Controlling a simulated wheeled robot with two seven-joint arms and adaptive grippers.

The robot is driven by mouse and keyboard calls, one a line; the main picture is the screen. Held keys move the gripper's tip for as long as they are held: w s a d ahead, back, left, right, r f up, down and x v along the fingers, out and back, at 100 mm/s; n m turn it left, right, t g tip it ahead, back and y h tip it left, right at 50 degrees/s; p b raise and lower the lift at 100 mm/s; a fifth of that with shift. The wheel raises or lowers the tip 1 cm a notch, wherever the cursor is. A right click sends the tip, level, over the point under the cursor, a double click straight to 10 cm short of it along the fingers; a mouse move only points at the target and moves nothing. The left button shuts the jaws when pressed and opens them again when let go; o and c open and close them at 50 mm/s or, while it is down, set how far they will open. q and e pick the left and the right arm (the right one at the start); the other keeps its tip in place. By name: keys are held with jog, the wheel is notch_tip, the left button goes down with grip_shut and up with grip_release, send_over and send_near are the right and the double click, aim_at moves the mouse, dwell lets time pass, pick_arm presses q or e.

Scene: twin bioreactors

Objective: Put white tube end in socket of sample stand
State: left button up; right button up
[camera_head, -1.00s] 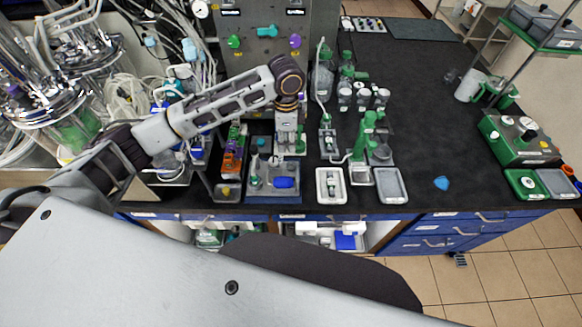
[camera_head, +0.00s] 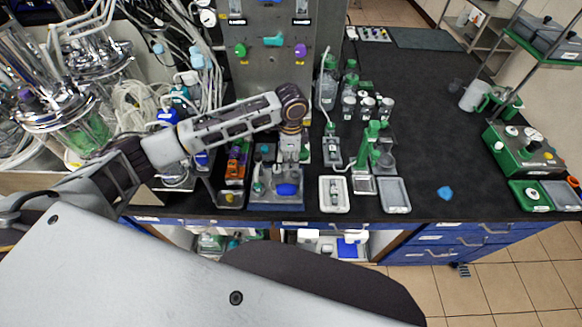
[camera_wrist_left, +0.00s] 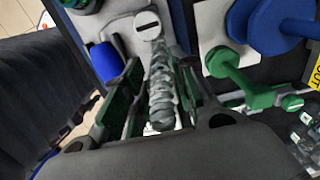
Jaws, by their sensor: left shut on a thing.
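My left gripper (camera_head: 291,156) reaches down over the blue-based stand (camera_head: 276,207) at the bench's front edge. In the left wrist view its green-padded fingers (camera_wrist_left: 160,95) are shut on a slim, ribbed grey-white piece (camera_wrist_left: 162,85), which I take to be the white tube end. A white round part with a dark slot (camera_wrist_left: 148,25) lies just past its tip; I cannot tell whether they touch. A blue cylinder (camera_wrist_left: 107,62) and a green knob (camera_wrist_left: 218,62) flank it. I cannot make out the socket. My right gripper is not in view.
An orange block (camera_head: 236,165) stands left of the stand. A white tray (camera_head: 334,207), a grey tray (camera_head: 395,207) and a green stand (camera_head: 369,145) stand to the right. Bottles (camera_head: 328,82) stand behind. The dark bench (camera_head: 430,110) is mostly clear further right.

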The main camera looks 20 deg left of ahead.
aim_at(291, 173)
pick_arm(q)
jog(key=shift+f, duration=0.1)
jog(key=shift+f, duration=2.45)
jog(key=o, duration=1)
jog(key=shift+f, duration=0.1)
jog(key=shift+r, duration=0.2)
jog(key=shift+r+b, duration=0.35)
jog(key=shift+r, duration=5.6)
